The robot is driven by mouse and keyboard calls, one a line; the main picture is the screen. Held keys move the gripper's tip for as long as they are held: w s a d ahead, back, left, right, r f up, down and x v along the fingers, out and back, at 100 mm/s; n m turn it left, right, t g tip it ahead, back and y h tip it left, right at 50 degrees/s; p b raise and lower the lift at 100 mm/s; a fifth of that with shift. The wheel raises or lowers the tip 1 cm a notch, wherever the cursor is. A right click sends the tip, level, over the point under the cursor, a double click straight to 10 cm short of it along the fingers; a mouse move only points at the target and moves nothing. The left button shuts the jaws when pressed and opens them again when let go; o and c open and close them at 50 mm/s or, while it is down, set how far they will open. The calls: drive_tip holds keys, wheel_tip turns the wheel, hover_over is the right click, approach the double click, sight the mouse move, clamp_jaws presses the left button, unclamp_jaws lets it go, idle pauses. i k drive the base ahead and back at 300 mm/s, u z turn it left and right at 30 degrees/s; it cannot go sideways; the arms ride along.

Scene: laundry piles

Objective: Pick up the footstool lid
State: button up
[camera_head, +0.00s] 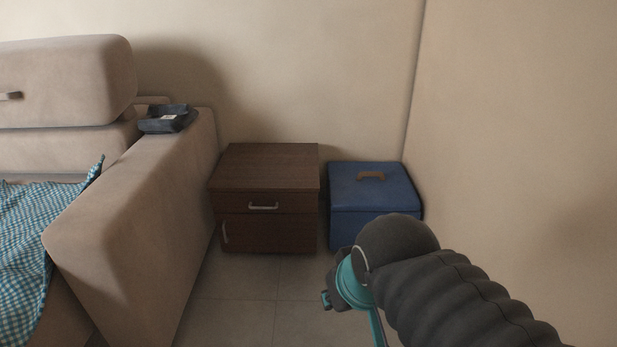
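A blue box-shaped footstool (350,226) stands on the floor in the corner, right of the brown cabinet. Its blue lid (348,190) lies flat on top, with a brown handle (371,176) in the middle of its upper face. My arm comes in from the lower right and covers the lower right part of the footstool's front. My gripper's fingertips do not show clearly; only a dark and teal part near the wrist is visible. I cannot tell whether it is open or shut. Nothing shows held in it.
A dark brown cabinet (265,200) with metal handles stands just left of the footstool. Tiled floor (240,300) in front is clear.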

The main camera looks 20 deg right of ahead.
sight(353, 186)
drive_tip(key=u, duration=0.5)
drive_tip(key=i, duration=1.15)
drive_tip(key=z, duration=0.4)
drive_tip(key=i, duration=0.95)
drive_tip(key=z, duration=1.1)
drive_tip(key=i, duration=0.3)
drive_tip(key=z, duration=0.2)
